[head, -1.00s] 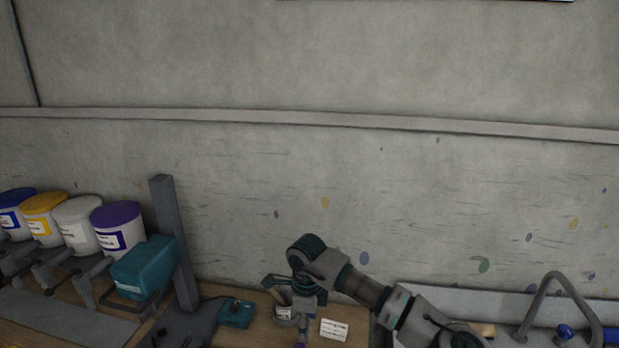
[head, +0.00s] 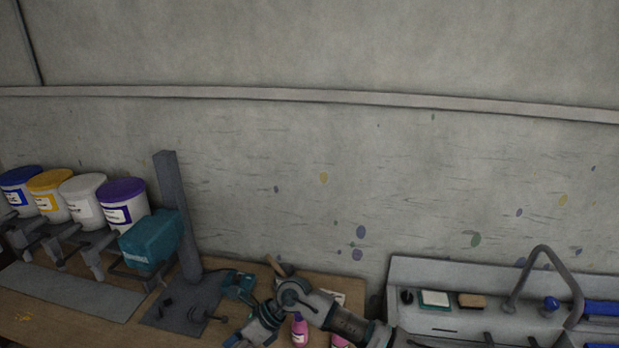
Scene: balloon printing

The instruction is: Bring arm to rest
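My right arm comes in from the lower right across the wooden bench (head: 30,325). Its teal and grey gripper (head: 246,338) hangs low over the bench, at the bottom edge of the head view. The fingers are small and partly cut off by the edge, so I cannot tell whether they are open or shut. My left arm and gripper are not in view.
Several lidded paint buckets (head: 123,203) stand at left beside a printing press with a teal head (head: 150,240) and grey post (head: 177,215). Pink bottles (head: 299,330) stand close to my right arm. A grey sink (head: 440,325) with a curved tap (head: 540,255) is at right.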

